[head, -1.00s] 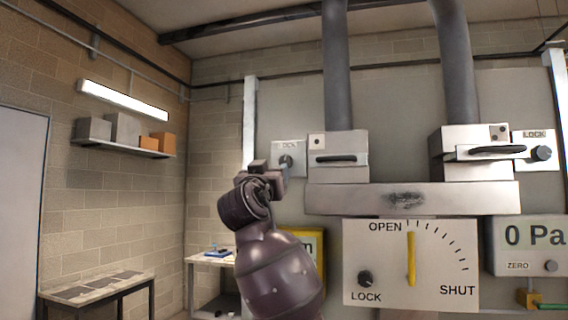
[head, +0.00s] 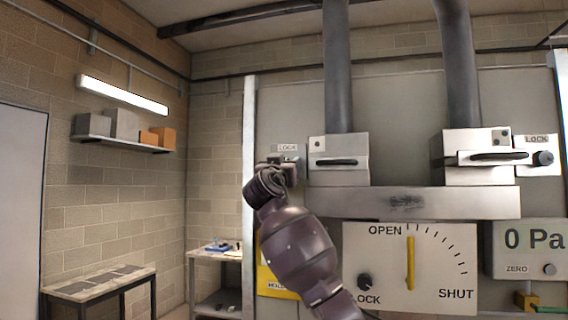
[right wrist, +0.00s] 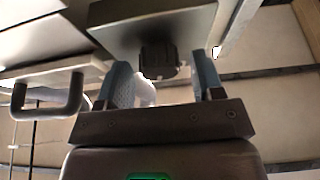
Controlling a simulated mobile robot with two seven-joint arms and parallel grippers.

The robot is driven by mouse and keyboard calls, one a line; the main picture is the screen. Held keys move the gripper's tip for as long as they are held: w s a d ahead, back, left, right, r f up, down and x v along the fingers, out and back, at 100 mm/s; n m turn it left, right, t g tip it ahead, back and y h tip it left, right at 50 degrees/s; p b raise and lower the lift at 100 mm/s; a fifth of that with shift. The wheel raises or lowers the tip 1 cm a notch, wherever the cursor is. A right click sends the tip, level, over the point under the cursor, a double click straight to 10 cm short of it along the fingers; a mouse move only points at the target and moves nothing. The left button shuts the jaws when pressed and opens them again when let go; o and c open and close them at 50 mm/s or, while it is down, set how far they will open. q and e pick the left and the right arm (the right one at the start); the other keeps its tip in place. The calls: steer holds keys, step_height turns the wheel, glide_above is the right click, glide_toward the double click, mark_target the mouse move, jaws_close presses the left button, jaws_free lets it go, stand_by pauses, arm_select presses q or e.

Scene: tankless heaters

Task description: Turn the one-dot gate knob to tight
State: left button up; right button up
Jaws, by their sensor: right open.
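The one-dot gate (head: 338,174) is a pale box with a dark horizontal handle. The LOCK plate (head: 287,147) is left of it, and my right gripper (head: 288,166) covers most of its knob in the head view. In the right wrist view the dark one-dot gate knob (right wrist: 158,58) stands out from its plate (right wrist: 150,28). My right gripper (right wrist: 162,76) is open, with its blue-grey fingers on either side of the knob. Contact cannot be told. The knob's pointer direction is not clear. My left gripper is not in view.
The gate handle (right wrist: 48,108) is close to the left of my right gripper in the wrist view. A second gate (head: 475,172) with its own LOCK knob (head: 543,158) is at right. An OPEN/SHUT dial panel (head: 440,265) is below, its yellow pointer at OPEN.

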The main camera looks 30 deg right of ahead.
steer(key=c, duration=0.9)
steer(key=shift+f, duration=0.1)
